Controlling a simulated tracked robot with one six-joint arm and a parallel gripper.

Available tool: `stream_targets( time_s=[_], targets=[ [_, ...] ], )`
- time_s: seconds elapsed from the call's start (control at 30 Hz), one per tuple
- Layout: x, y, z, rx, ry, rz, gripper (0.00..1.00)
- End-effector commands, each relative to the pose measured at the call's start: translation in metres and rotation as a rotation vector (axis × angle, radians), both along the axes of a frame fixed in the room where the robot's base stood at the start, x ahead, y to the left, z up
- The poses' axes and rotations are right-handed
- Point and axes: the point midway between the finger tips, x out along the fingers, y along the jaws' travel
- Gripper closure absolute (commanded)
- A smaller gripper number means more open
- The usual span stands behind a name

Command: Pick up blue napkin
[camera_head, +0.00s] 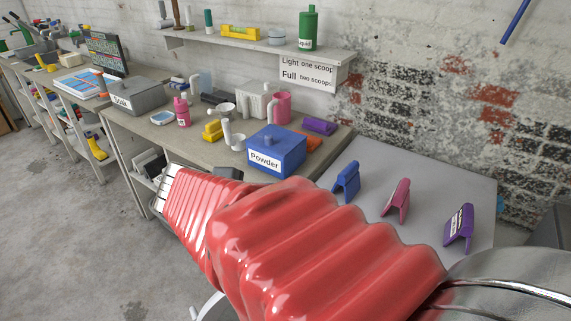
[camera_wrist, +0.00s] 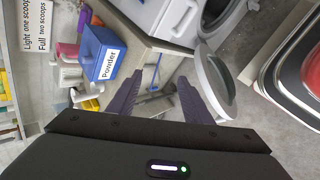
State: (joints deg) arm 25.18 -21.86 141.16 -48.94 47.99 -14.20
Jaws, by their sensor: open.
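A blue tent-shaped folded piece (camera_head: 346,182), which looks like the blue napkin, stands on a pale grey top at the right in the head view. It is not visible in the wrist view. My gripper (camera_wrist: 158,94) shows in the wrist view with its two dark fingers apart and nothing held between them. It points past the bench end, at an open round machine door and the floor. In the head view my red arm sleeve fills the lower middle, and the gripper itself cannot be made out.
Pink (camera_head: 397,201) and purple (camera_head: 460,228) folded pieces stand right of the blue one. A blue Powder box (camera_head: 276,150) sits on the bench to its left, with cups and bottles behind. The open round door (camera_wrist: 215,82) is close to the right finger.

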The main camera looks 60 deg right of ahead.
Motion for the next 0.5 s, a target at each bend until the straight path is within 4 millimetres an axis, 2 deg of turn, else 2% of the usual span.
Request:
stream_targets(
  time_s=[0.03,0.2,0.5],
  targets=[
    [-0.007,-0.02,-0.002,-0.039,0.061,0.009,0.55],
    [-0.027,-0.079,-0.003,-0.166,0.271,0.076,0.55],
    [-0.064,-0.169,-0.012,-0.3,0.658,0.243,0.55]
  ],
)
